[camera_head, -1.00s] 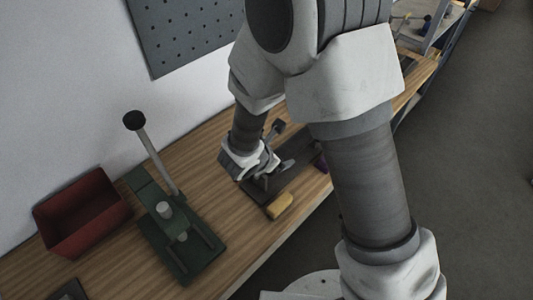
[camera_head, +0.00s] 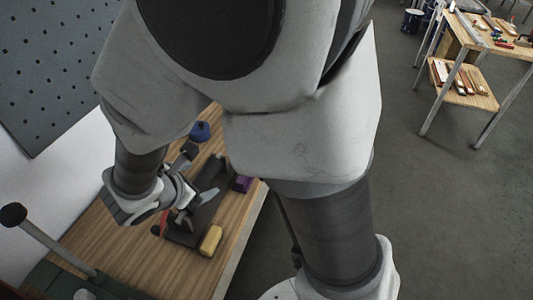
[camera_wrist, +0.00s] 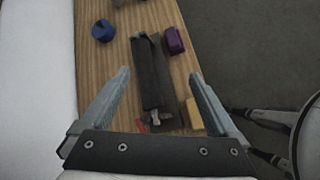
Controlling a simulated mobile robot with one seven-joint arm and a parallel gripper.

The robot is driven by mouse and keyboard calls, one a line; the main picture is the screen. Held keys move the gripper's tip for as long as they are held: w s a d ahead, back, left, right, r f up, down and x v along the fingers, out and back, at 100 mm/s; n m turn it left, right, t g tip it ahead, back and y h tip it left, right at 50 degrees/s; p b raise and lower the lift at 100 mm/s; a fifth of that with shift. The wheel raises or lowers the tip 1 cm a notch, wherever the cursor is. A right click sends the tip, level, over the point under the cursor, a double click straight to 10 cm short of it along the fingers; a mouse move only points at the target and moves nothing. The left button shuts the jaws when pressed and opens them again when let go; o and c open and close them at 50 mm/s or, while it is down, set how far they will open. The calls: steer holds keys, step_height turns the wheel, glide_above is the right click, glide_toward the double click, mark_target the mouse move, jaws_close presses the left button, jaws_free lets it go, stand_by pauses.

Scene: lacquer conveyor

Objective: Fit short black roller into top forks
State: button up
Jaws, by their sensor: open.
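A dark conveyor fixture with a long narrow body lies on the wooden bench, in the wrist view (camera_wrist: 150,75) and the head view (camera_head: 182,236). A small grey metal fitting (camera_wrist: 157,118) shows at its near end; I cannot tell whether it is a fork. I cannot pick out the short black roller surely from the dark parts. My gripper (camera_wrist: 160,80) is open, its fingers spread on either side of the fixture with nothing visible between them. In the head view my gripper (camera_head: 190,203) is over the fixture and partly hides it.
Around the fixture are a blue round piece (camera_wrist: 103,31), a purple block (camera_wrist: 174,41), a yellow block (camera_wrist: 194,114) and a small red piece (camera_wrist: 140,126). The bench edge drops to the floor on the right. A black-knobbed lever (camera_head: 14,215) stands at left.

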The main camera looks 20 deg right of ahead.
steer(key=s+d+r+m+g, duration=0.3)
steer(key=s+d+r+m, duration=0.2)
steer(key=d+r+m, duration=0.5)
steer(key=s+d+r+m+y, duration=0.3)
steer(key=s+r+m+y, duration=0.2)
steer(key=s+m, duration=0.4)
steer(key=m, duration=0.4)
steer(key=shift+d+t, duration=0.4)
steer(key=shift+r, duration=0.1)
